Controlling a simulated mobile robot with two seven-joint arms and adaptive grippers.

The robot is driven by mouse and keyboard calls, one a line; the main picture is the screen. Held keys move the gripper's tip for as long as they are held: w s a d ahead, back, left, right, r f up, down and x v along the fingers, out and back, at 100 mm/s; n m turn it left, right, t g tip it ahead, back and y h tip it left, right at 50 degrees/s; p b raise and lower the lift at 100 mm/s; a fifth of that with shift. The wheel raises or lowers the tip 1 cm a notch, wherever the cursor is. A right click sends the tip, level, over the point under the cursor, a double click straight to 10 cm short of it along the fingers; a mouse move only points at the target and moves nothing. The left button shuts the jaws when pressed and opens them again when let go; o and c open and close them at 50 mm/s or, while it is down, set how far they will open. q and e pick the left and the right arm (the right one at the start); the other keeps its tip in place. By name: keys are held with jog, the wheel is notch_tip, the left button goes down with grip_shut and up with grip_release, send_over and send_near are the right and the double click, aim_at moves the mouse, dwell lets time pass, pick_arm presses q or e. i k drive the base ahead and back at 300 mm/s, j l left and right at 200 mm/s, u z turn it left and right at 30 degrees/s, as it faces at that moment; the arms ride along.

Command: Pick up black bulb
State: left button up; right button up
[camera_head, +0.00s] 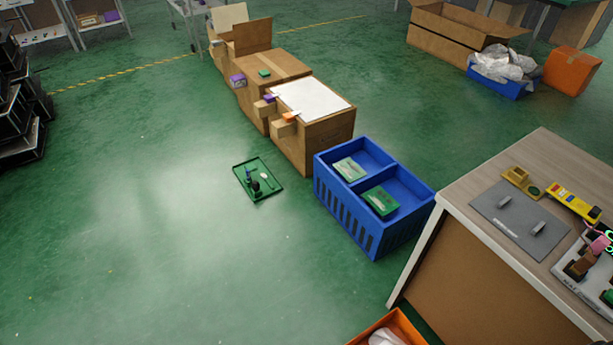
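A small dark object (256,185) stands on a green tray (274,200) on the floor near the middle of the view. It may be the black bulb, but it is too small to tell. A small pale item (264,176) lies beside it on the tray. Neither of my grippers is in view, so nothing shows near the tray.
A blue crate (345,210) with two compartments holds green-and-white boxes, right of the tray. Cardboard boxes (330,130) stand behind. A workbench (470,235) at right carries a grey plate (505,225) and yellow devices (574,202).

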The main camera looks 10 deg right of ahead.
aim_at(255, 186)
jog(key=i+j, duration=0.3)
jog(key=i, duration=0.15)
jog(key=i+j, duration=0.35)
jog(key=i, duration=0.1)
